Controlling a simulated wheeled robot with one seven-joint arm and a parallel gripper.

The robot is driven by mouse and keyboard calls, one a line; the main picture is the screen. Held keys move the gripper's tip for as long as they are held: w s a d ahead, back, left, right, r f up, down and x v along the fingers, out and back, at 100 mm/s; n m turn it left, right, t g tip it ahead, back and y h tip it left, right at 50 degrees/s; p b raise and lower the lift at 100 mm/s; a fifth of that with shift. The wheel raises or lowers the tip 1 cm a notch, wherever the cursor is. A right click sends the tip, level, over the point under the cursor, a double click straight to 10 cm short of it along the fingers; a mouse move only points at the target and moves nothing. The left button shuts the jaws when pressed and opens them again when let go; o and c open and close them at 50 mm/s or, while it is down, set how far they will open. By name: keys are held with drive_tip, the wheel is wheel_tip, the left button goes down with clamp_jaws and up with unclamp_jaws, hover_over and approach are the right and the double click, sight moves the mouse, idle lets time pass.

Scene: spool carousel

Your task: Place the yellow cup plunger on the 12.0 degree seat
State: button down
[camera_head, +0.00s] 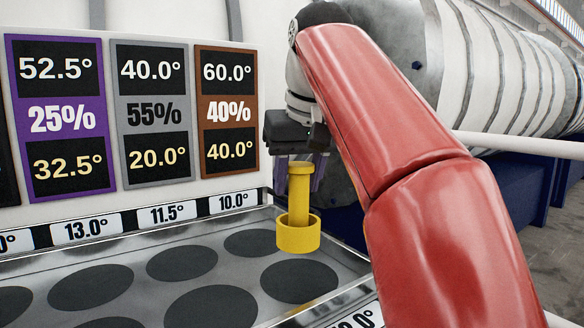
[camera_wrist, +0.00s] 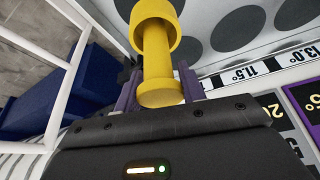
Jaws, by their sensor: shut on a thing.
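The yellow cup plunger (camera_head: 298,236) hangs upright, cup down, from my gripper (camera_head: 301,165) in the head view. My gripper is shut on the top of its stem. The plunger also shows between the purple fingers of my gripper (camera_wrist: 158,88) in the wrist view, as a yellow stem and cup (camera_wrist: 155,45). The cup is in front of the right part of the metal tray (camera_head: 215,229); it looks held above the tray, but the exact gap is hard to tell. No label reading 12.0° is legible; a front-edge label (camera_head: 356,318) is partly hidden by my arm.
The tray has several dark round seats (camera_head: 181,263). Back-edge labels read 13.0° (camera_head: 86,230), 11.5° (camera_head: 170,214) and 10.0° (camera_head: 234,201); one at far left is cut off. A panel with coloured signs (camera_head: 151,115) stands behind. A white rail (camera_head: 520,145) runs right.

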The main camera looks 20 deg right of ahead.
sight(297, 216)
wheel_tip(297, 216, down, 4)
drive_tip(key=shift+f+b, duration=0.1)
drive_tip(key=shift+b, duration=0.25)
drive_tip(key=shift+f+b, duration=0.4)
drive_tip(key=shift+f, duration=0.25)
drive_tip(key=shift+f+b, duration=0.3)
drive_tip(key=shift+f, duration=0.15)
drive_tip(key=c, duration=0.8)
unclamp_jaws()
drive_tip(key=shift+o, duration=0.2)
